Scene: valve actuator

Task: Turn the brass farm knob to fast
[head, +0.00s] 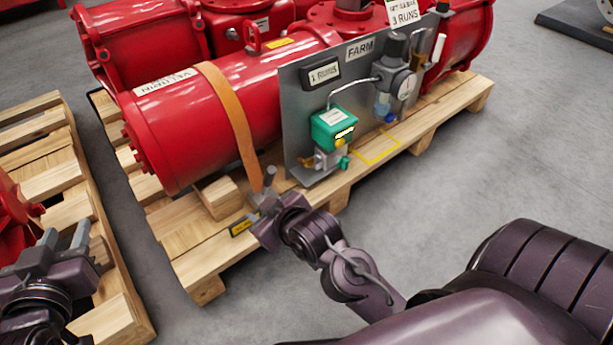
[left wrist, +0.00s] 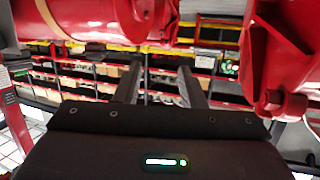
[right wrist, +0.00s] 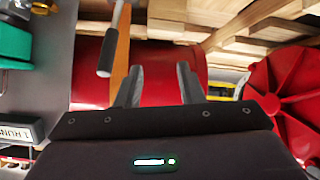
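A small brass part (head: 307,162), likely the knob, sits at the lower left of the green box (head: 335,128) on the grey panel (head: 298,110) labelled FARM. A brass-coloured piece (right wrist: 40,8) also shows at the top left of the right wrist view, above the green box (right wrist: 14,45). Its setting is too small to read. My right gripper (head: 262,184) is open and empty, left of the brass part and apart from it, in front of the orange strap. Its fingers (right wrist: 158,85) stand apart. My left gripper (head: 65,240) is open and empty at the far left.
A red actuator cylinder (head: 165,130) with an orange strap (head: 232,115) lies on a wooden pallet (head: 190,250). A grey rod with a cylindrical end (right wrist: 107,55) shows near my right fingers. A second pallet (head: 105,265) stands left. Grey floor (head: 470,165) at right is clear.

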